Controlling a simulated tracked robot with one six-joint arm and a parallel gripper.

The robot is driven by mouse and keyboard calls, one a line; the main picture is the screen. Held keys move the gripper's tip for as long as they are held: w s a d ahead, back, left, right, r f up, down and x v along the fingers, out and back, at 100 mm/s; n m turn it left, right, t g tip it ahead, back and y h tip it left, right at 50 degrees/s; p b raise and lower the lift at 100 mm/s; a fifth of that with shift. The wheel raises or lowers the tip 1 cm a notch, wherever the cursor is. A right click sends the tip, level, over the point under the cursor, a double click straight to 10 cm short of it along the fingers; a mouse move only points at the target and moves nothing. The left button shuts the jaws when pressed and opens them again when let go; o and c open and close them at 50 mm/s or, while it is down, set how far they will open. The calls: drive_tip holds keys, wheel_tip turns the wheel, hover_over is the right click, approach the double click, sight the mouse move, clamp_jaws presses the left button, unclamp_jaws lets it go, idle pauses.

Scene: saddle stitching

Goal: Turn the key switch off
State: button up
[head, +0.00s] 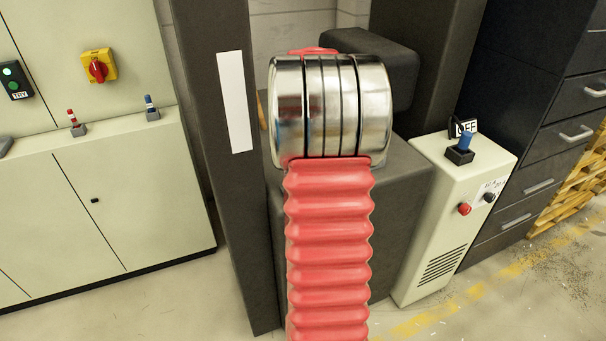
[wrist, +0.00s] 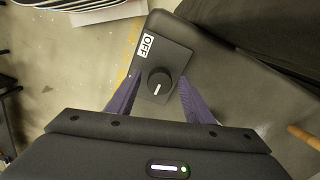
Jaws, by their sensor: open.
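A round black knob (wrist: 160,82) with a short white mark sits on a dark plate in the wrist view. A white label reading OFF (wrist: 146,46) is fixed at the plate's upper left. The mark points roughly along the picture's vertical, not clearly toward the label. My gripper (wrist: 160,88) is open, with one purple finger on each side of the knob and a visible gap on both sides. The height of the fingertips over the knob is hard to tell. In the head view my red, ribbed arm hides my gripper and this knob.
A control cabinet (head: 130,200) with a red rotary switch (head: 98,69) stands at left.

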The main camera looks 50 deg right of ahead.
drive_tip(key=shift+c, duration=0.6)
drive_tip(key=c, duration=0.9)
drive_tip(key=shift+c, duration=0.2)
drive_tip(key=shift+n, duration=0.5)
drive_tip(key=n, duration=0.3)
drive_tip(key=shift+n, duration=0.3)
drive_tip(key=n, duration=0.4)
drive_tip(key=shift+n, duration=0.3)
drive_tip(key=n, duration=0.4)
drive_tip(key=shift+n, duration=0.3)
drive_tip(key=n, duration=0.4)
